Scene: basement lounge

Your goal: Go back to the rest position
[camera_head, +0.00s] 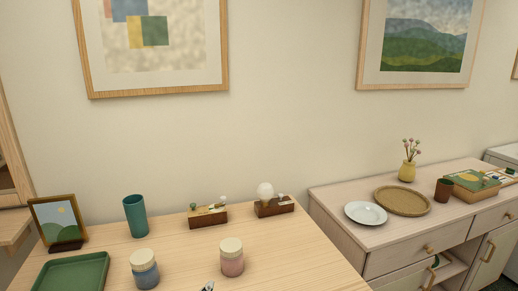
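Neither gripper can be made out in the head view. A small dark and pale piece (208,287) shows at the bottom edge, too cut off to tell what it is. In front of me is a light wooden table (190,254). On it stand a blue jar (145,275) and a pink jar (232,264), both with pale lids. A green cup (135,216) stands upright behind them.
A green tray (72,274) and a framed picture (60,222) are at the table's left. Two small wooden boxes (207,216) (274,207) stand along its back. A sideboard (340,217) at the right holds a white plate (366,213), a round woven tray (403,201) and a yellow vase (407,171).

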